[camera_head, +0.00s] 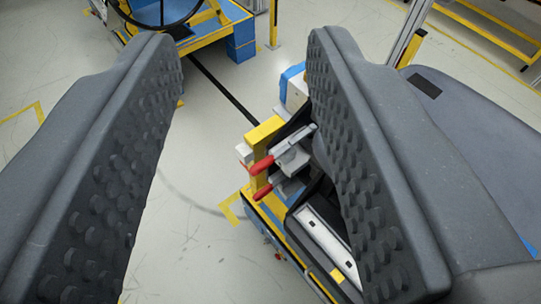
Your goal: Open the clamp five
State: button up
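My gripper (243,105) is open, with its two dark grey studded fingers wide apart and nothing between them. Beyond the right finger, two toggle clamps with red handles sit one above the other on a yellow bracket. The upper clamp (291,153) has its red tip pointing left, and the lower clamp (286,184) also points its red tip left. The frames do not show which is clamp five. Both stand apart from the fingers, and the right finger hides what lies to their right.
The clamps' yellow bracket (264,132) stands on a yellow-edged fixture holding a dark dashboard panel (475,140), partly behind the right finger. A blue and yellow stand (213,42) with a steering wheel is at the back.

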jog(key=shift+o, duration=0.8)
jog(key=n+g+h+b, duration=0.5)
jog(key=n+h+b, duration=0.95)
jog(key=b, duration=0.35)
send_near(261, 167)
jog(key=shift+m, duration=0.25)
jog(key=x, duration=0.3)
jog(key=f+b+x, duration=0.1)
jog(key=x, duration=0.3)
jog(key=b+x, duration=0.1)
jog(key=x, duration=0.2)
jog(key=shift+w+f, duration=0.2)
jog(key=shift+w, duration=0.15)
jog(key=shift+w+d+r+b, duration=0.1)
jog(key=shift+w+d+b, duration=0.3)
jog(key=shift+d, duration=0.2)
jog(key=shift+c, duration=0.3)
